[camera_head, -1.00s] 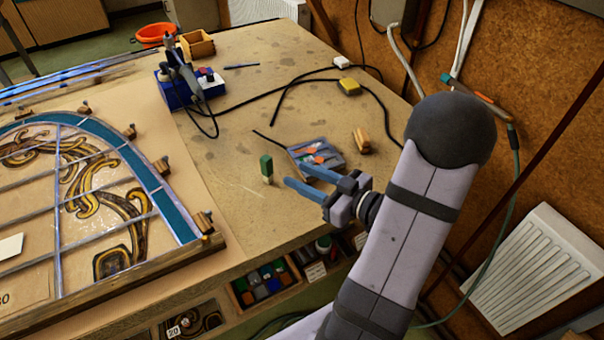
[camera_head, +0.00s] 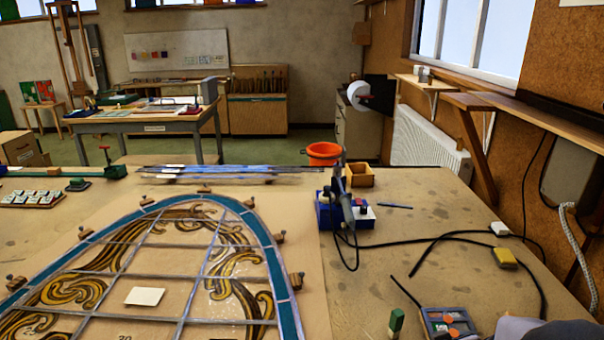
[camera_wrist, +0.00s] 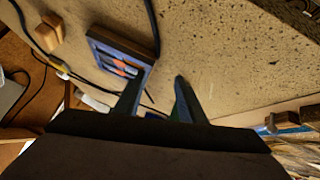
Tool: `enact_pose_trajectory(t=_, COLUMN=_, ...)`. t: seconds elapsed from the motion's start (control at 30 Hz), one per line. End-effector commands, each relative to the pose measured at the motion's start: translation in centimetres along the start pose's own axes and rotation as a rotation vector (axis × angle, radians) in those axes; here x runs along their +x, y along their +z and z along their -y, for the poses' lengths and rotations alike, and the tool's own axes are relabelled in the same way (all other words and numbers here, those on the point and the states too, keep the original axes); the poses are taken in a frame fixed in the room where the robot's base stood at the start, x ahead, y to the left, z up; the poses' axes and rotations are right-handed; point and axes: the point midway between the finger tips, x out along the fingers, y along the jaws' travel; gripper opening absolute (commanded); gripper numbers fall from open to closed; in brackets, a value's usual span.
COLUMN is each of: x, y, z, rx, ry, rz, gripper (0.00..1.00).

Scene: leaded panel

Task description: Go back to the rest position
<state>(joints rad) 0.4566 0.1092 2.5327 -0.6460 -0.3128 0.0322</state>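My gripper (camera_wrist: 158,92) shows in the wrist view with its two blue-grey fingers apart and nothing visible between them. It is over the bench, close to a shallow tray of coloured pieces (camera_wrist: 103,50). In the head view the gripper is out of frame; only a grey part of my arm shows at the bottom right edge. The leaded panel (camera_head: 206,247), with a teal arched border and brown-gold scrolls, lies flat on the bench at left centre. A pale card (camera_head: 145,296) lies on it.
A green-topped block (camera_head: 396,320) and the piece tray (camera_head: 447,322) sit at the front right. Black cables cross the right side. The wall and shelf (camera_head: 535,113) bound the right.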

Motion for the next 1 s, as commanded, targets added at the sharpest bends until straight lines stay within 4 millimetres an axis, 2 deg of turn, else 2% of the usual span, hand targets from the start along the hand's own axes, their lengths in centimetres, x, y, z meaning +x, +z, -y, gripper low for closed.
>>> enact_pose_trajectory(t=0.07, x=-1.0, y=0.1, z=1.3, rx=0.010, ry=0.000, rz=0.069, gripper=0.37)
enact_pose_trajectory(t=0.17, x=-2.3, y=1.4, z=3.4, rx=0.042, ry=-0.013, rz=0.179, gripper=0.37)
enact_pose_trajectory(t=0.4, x=-6.3, y=5.1, z=9.5, rx=0.117, ry=-0.103, rz=0.435, gripper=0.37)
enact_pose_trajectory(t=0.6, x=-9.3, y=8.3, z=13.7, rx=0.161, ry=-0.182, rz=0.612, gripper=0.37)
enact_pose_trajectory(t=0.8, x=-11.1, y=10.2, z=15.6, rx=0.188, ry=-0.218, rz=0.721, gripper=0.37)
enact_pose_trajectory(t=1.0, x=-11.5, y=10.5, z=15.8, rx=0.193, ry=-0.223, rz=0.741, gripper=0.37)
